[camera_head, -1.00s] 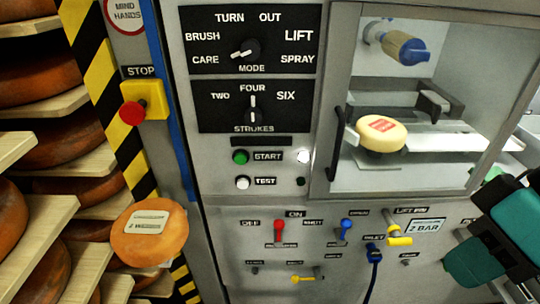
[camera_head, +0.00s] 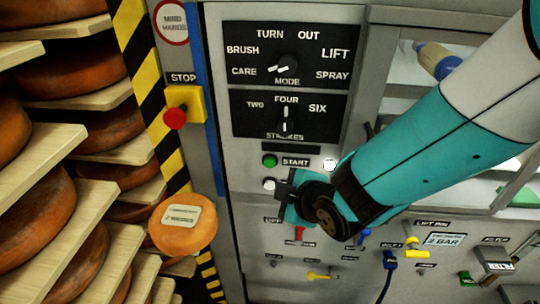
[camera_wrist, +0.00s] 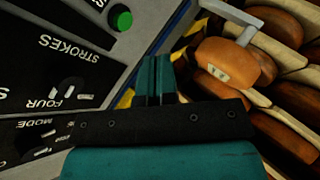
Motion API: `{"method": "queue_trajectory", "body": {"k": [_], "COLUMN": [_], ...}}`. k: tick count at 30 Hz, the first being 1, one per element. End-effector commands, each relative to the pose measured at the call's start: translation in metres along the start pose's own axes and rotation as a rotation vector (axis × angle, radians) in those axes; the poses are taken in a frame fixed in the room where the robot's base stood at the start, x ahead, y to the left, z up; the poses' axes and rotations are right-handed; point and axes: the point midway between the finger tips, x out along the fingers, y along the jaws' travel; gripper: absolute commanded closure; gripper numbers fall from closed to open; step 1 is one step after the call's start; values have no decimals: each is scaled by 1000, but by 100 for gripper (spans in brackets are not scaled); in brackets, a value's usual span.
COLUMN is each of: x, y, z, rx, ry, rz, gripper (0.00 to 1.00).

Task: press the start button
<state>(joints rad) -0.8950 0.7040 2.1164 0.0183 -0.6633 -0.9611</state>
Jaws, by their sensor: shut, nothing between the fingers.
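The green start button (camera_head: 269,160) sits on the grey panel, left of the START label (camera_head: 296,162). It also shows at the top of the wrist view (camera_wrist: 121,18). My gripper (camera_head: 286,192) is in front of the panel, below and slightly right of the green button, beside the white test button (camera_head: 269,184). In the wrist view its teal fingers (camera_wrist: 155,62) are together and empty, with the green button beyond and left of their tips. No contact with the button shows. My gripper covers the TEST label.
A red stop button (camera_head: 174,118) on a yellow box is at left. Mode (camera_head: 284,64) and strokes (camera_head: 285,126) knobs are above. Small levers, such as a yellow one (camera_head: 411,246), line the lower panel. Cheese shelves (camera_head: 45,168) stand at far left, with an orange cheese (camera_head: 183,222) in front.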

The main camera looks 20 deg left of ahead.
Motion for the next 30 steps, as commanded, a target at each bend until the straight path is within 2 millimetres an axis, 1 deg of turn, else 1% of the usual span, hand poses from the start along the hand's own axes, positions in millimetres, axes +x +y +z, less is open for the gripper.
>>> {"method": "queue_trajectory", "body": {"k": [1, 3, 6, 9, 20, 25, 30], "x": [11, 22, 30, 33, 34, 43, 59], "y": [-12, -23, -32, -35, -33, -22, -4], "z": [-11, -21, -29, -32, -30, -26, -20], "rx": [-88, -185, -268, -298, -294, -291, -292], "ry": [32, 69, 101, 112, 111, 108, 109], "rz": [23, 65, 103, 119, 120, 120, 121], "gripper": [100, 100, 100, 100, 100, 100, 100]}}
